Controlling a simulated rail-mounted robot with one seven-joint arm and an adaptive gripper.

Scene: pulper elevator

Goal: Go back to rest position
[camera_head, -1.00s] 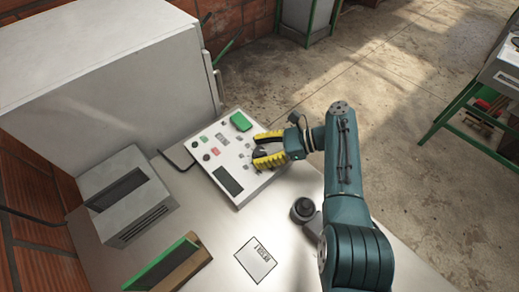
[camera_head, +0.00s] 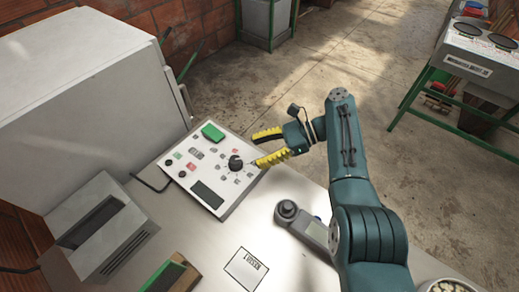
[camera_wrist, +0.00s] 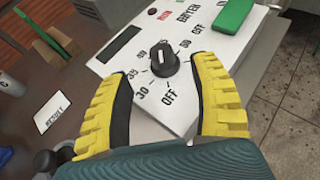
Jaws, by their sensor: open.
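My gripper (camera_head: 272,147) is open and empty, with its yellow ridged fingers at the right edge of a white control panel (camera_head: 222,204). In the wrist view the two fingers (camera_wrist: 165,100) are spread wide, with a black knob (camera_wrist: 163,62) beyond and between them. I cannot see either finger touching it. The knob has a white pointer line and numbers around it, with OFF labels on the panel. The same knob (camera_head: 236,163) shows clear of the fingers in the head view. The panel also has a green block-like button (camera_head: 213,133) and several small buttons.
A large grey cabinet (camera_head: 90,90) stands behind the panel. A grey slotted box (camera_head: 100,226), a green-edged wooden piece (camera_head: 166,277), a RESULT card (camera_head: 246,268) and a dark handheld device (camera_head: 313,231) are on the metal table. Open floor (camera_head: 330,60) lies beyond.

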